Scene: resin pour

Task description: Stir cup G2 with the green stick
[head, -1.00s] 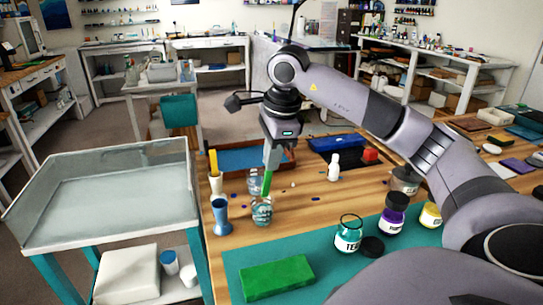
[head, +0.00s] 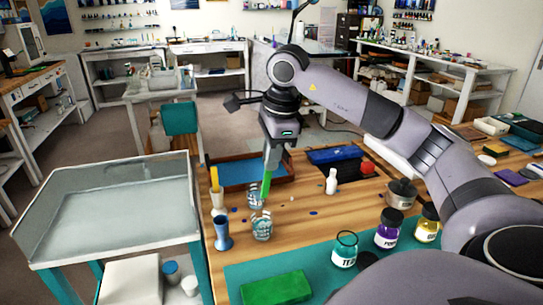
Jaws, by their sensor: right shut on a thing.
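My right gripper (head: 270,166) is shut on the green stick (head: 266,186), which points down and leans slightly. A second clear cup (head: 254,196) stands just behind, partly hidden by the stick. The marks on the cups are too small to read, so I cannot tell which is G2. My left gripper is not in view.
A blue cup (head: 221,230) and a white cup with a yellow stick (head: 215,186) stand left of the clear cups. A white bottle (head: 332,182) stands to the right. Several jars, including a purple one (head: 387,230), and a green block (head: 276,288) are in front.

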